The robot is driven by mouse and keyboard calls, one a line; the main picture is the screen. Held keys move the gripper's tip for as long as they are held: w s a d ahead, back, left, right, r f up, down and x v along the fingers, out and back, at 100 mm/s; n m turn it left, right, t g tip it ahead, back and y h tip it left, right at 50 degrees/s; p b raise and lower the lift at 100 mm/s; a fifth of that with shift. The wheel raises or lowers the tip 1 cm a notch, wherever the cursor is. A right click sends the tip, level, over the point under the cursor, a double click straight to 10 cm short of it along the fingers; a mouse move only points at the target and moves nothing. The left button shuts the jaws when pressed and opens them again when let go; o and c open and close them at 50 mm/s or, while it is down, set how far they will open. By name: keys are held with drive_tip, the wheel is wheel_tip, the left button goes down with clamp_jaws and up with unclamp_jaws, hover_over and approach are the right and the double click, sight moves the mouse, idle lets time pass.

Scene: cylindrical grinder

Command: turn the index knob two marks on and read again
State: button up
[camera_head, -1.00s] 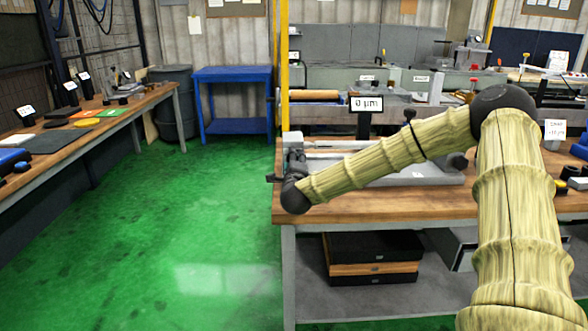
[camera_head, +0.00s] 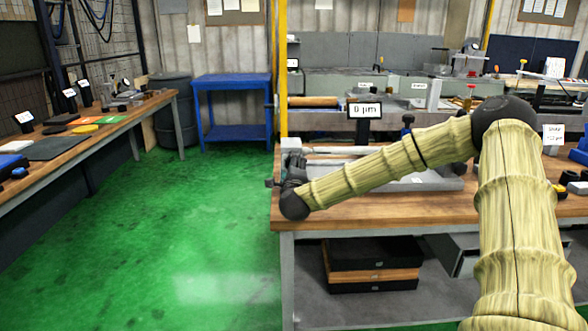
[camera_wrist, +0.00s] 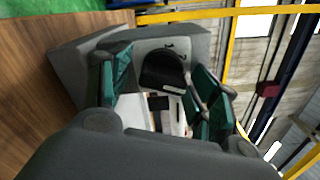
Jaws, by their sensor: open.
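In the wrist view a black knob (camera_wrist: 162,72) sits on a light grey face with the marks 1 and 2 beside it, part of a grey block (camera_wrist: 80,58). My gripper (camera_wrist: 160,88) is open, its two teal-padded fingers on either side of the knob. I cannot tell whether either finger touches it. In the head view my gripper (camera_head: 294,168) is at the left end of the bench fixture (camera_head: 435,182), and the knob cannot be made out there. A display (camera_head: 365,110) behind the fixture reads 0 µm.
The fixture stands on a wooden-topped bench (camera_head: 400,208). A small white sign (camera_head: 553,134) stands at its right, its text too small to read. A second bench (camera_head: 75,146) is at the left and a blue table (camera_head: 232,78) at the back. The green floor (camera_head: 190,225) between is clear.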

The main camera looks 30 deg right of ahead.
drive_tip(key=shift+a, duration=0.1)
drive_tip(key=v, duration=1.2)
idle(0.4)
